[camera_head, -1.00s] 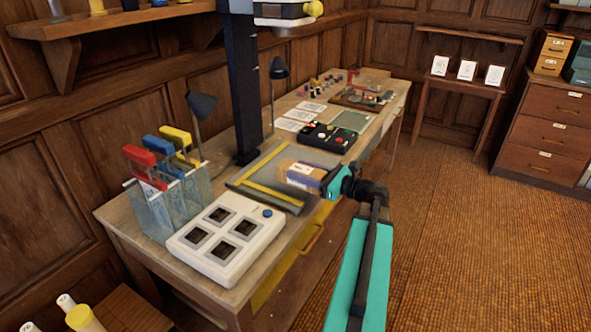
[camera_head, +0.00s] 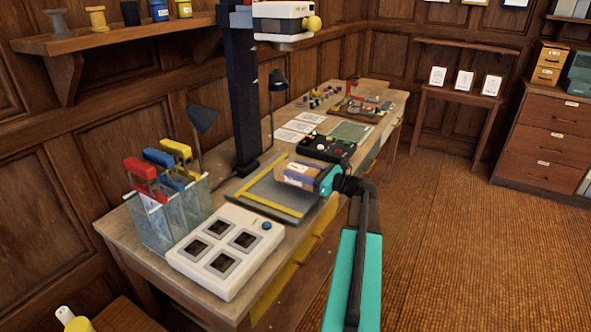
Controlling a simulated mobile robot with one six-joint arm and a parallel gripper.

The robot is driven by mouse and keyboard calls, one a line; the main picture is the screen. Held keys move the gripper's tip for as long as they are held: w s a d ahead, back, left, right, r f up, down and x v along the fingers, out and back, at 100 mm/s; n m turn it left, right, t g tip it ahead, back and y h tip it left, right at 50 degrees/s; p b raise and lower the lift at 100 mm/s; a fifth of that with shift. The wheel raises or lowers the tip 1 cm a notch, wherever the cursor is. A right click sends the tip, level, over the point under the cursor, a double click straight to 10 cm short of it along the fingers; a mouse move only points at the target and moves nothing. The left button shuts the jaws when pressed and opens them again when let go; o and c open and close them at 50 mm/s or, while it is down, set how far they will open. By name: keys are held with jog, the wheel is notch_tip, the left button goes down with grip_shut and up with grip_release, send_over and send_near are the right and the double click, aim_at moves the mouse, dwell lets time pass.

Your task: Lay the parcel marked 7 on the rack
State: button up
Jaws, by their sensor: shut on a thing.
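A brown parcel (camera_head: 294,174) with a white label and bluish end is in my gripper (camera_head: 322,181), over the right part of the grey stand base with yellow strips (camera_head: 272,198). The number on the label is too small to read. My gripper is shut on the parcel's right end; the fingertips are partly hidden. I cannot tell whether the parcel touches the base. No thing is clearly marked as the rack; a narrow side table (camera_head: 462,95) with three white cards stands at the back wall.
A white box with dark square windows (camera_head: 226,250) and a clear holder with red, blue and yellow tools (camera_head: 165,215) stand at the bench's near end. A black button box (camera_head: 327,147) lies just behind the parcel. A black column (camera_head: 243,100) rises behind the base. Floor at right is clear.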

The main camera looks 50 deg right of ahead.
jog(key=shift+w+d+f+p, duration=0.15)
jog(key=shift+w+d+p, duration=0.05)
jog(key=shift+w+d, duration=0.85)
jog(key=shift+w+d+f+p, duration=0.15)
jog(key=shift+w+d, duration=0.65)
jog(key=shift+w, duration=0.45)
jog(key=shift+w+d, duration=0.3)
jog(key=shift+w, duration=0.05)
jog(key=shift+f+p, duration=0.4)
jog(key=shift+f, duration=1.3)
jog(key=shift+f, duration=0.15)
jog(key=o, duration=1.4)
jog(key=shift+s, duration=0.1)
jog(key=b+v, duration=0.2)
jog(key=v, duration=1)
